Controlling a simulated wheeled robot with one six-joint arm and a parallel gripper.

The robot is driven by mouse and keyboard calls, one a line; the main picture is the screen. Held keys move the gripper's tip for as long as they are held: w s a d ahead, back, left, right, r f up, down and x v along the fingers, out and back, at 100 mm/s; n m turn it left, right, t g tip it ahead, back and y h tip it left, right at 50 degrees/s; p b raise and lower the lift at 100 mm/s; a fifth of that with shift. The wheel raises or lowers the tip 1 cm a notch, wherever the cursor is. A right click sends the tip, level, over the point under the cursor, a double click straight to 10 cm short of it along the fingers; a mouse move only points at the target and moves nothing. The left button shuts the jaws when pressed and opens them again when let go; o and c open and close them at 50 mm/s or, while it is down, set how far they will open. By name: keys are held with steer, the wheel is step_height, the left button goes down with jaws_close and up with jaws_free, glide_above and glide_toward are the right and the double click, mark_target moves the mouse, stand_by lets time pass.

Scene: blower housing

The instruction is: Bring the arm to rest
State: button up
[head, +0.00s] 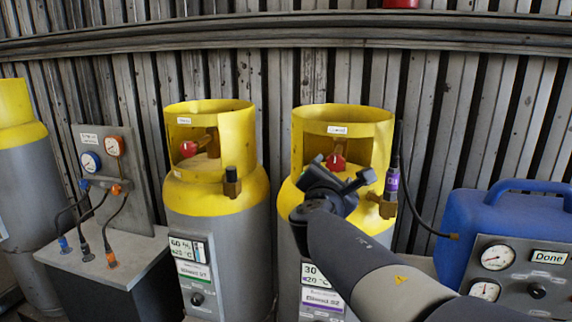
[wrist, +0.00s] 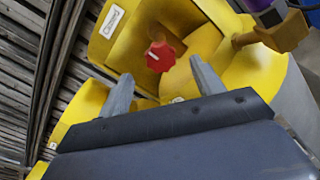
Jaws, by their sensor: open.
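My gripper (head: 347,178) is in front of the yellow collar of the right-hand cylinder (head: 343,118). In the wrist view my gripper (wrist: 158,88) has its two fingers spread apart, with nothing between them. A red valve knob (head: 335,162) sits inside the collar, just beyond the fingers; the red knob also shows in the wrist view (wrist: 160,57), apart from both fingertips. My arm reaches in from the lower right and hides part of this cylinder's front.
A second yellow-topped cylinder (head: 217,195) stands to the left. A gauge panel (head: 105,165) with hoses is further left. A blue machine (head: 510,235) labelled "Done" is at the right. A hose with a purple-tagged fitting (head: 392,180) hangs beside the right cylinder. Corrugated wall behind.

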mark_target(335, 165)
steer(key=p+x, duration=0.1)
steer(key=x, duration=0.7)
steer(key=shift+w+d+p, duration=0.1)
steer(key=shift+w+p, duration=0.1)
steer(key=shift+p, duration=0.45)
steer(key=shift+s+n, duration=0.1)
steer(key=shift+n, duration=0.3)
steer(key=shift+f+m+b, duration=0.2)
steer(key=shift+m+b, duration=0.1)
steer(key=shift+b, duration=0.1)
